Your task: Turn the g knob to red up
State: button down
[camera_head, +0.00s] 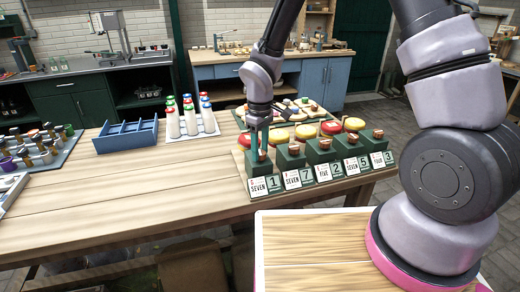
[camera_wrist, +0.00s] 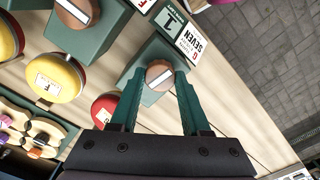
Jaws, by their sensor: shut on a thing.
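The g knob (camera_wrist: 159,76) is a round brown cap with a white stripe, on a dark green block (camera_wrist: 150,56). In the wrist view its stripe slants from lower left to upper right. The card (camera_wrist: 184,38) beside this block reads G, SEVEN, 1; it also shows at the left end of the row in the head view (camera_head: 265,186). My gripper (camera_wrist: 160,80) has its two teal fingers on either side of the knob, shut on it. In the head view my gripper (camera_head: 259,155) hides most of the knob. A red disc (camera_wrist: 103,108) sits behind this block.
Several similar green blocks with brown knobs (camera_head: 323,143) and cards stand close along the row to the right. Yellow discs (camera_head: 278,137) and red discs stand behind them. A blue divided tray (camera_head: 126,136) and white bottles (camera_head: 190,122) stand left. The front left tabletop is clear.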

aim_at(260, 153)
jog(key=shift+n, duration=0.7)
jog(key=shift+c, duration=1.8)
grip_release()
notch_tip(260, 153, up, 11)
jog(key=shift+f, duration=0.1)
